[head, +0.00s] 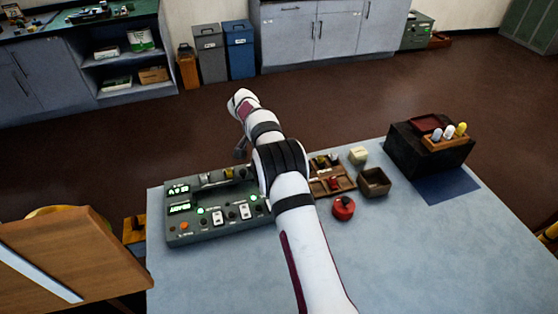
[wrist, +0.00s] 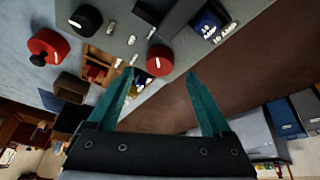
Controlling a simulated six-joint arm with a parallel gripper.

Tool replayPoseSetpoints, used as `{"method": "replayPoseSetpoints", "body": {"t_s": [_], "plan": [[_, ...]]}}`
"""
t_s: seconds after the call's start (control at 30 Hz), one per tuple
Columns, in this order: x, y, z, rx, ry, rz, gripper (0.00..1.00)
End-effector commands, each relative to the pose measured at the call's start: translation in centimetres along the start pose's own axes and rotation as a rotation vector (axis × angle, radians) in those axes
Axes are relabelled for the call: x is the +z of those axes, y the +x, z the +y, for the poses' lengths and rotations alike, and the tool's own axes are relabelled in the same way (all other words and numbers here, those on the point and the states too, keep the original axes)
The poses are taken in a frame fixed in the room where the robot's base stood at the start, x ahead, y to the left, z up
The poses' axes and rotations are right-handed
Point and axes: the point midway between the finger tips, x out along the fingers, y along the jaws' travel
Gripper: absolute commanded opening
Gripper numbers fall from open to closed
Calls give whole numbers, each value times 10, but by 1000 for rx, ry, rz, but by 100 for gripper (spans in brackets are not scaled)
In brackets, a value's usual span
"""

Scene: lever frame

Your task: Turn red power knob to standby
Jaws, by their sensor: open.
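The red power knob (wrist: 160,60) is a round red cap on the grey control panel (wrist: 118,42) in the wrist view. It lies between the lines of my two teal fingers, just past the fingertips, with no contact that I can make out. My gripper (wrist: 160,75) is open and empty. A few white marks are near the knob, but its setting cannot be read. In the head view the panel (head: 180,227) stands on the table's left side, with lit green displays, and my arm covers its right part. The red knob is not clear there.
A red round piece with a black top (head: 343,207) sits on the blue table (head: 420,260), right of my arm. Behind it are a wooden tray (head: 345,183) and an open box (head: 374,182). A black box (head: 402,157) stands at back right. The table's front right is clear.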

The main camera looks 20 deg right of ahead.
Motion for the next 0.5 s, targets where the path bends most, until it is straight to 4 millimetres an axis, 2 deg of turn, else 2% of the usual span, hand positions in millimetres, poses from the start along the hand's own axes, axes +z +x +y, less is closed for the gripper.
{"method": "replayPoseSetpoints", "body": {"t_s": [0.1,0.3,0.4,0.5], "plan": [[0,-41,-1,-4,-1,3,83],[0,-94,0,-3,-1,2,83],[0,-109,0,-1,-1,1,83],[0,-116,0,-1,-1,1,83]]}}
